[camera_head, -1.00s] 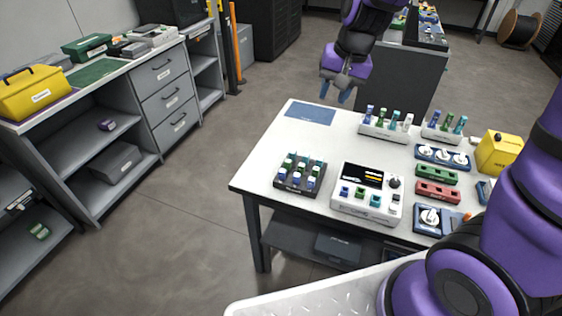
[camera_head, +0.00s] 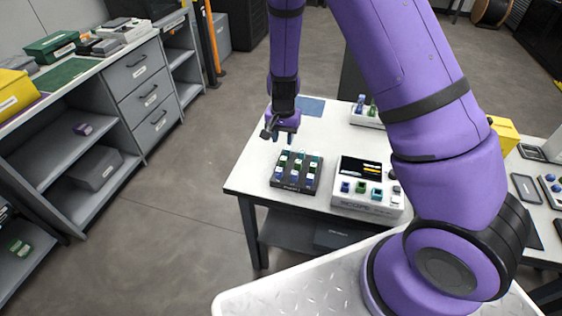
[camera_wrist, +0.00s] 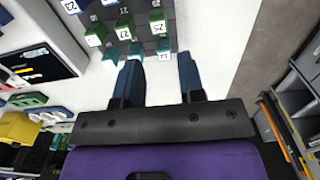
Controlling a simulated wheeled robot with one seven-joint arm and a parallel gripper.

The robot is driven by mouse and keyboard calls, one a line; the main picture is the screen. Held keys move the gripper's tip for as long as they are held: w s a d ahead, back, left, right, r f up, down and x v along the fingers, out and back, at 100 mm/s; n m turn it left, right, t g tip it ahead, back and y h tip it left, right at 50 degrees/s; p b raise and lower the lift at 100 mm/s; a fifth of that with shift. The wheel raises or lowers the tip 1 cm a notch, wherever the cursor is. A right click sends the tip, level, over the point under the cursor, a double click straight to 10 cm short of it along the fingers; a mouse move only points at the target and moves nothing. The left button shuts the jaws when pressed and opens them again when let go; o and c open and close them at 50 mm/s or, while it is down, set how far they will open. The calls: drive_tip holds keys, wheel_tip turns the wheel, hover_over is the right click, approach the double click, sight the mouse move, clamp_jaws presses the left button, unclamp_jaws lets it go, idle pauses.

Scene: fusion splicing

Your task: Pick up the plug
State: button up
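Several small plugs with white numbered labels, blue, green and teal, stand in rows in a dark tray (camera_head: 281,185) on the white table. The frames do not show which one is the task's plug. In the wrist view, a teal plug (camera_wrist: 163,46) and a green plug (camera_wrist: 157,22) lie just beyond the fingertips. My gripper (camera_head: 283,137) is above the table, just behind the tray's far side. In the wrist view my gripper (camera_wrist: 160,62) is open, its two blue fingers apart with nothing between them.
A white device with a screen (camera_head: 366,170) stands right of the tray, close beside it. A white rack (camera_head: 366,119) is at the back, partly behind my arm. The table's left edge is near the tray.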

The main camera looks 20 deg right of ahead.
sight(283, 158)
wheel_tip(283, 158, down, 10)
drive_tip(key=shift+d, duration=0.1)
idle(0.5)
drive_tip(key=shift+c, duration=0.2)
drive_tip(key=c, duration=0.5)
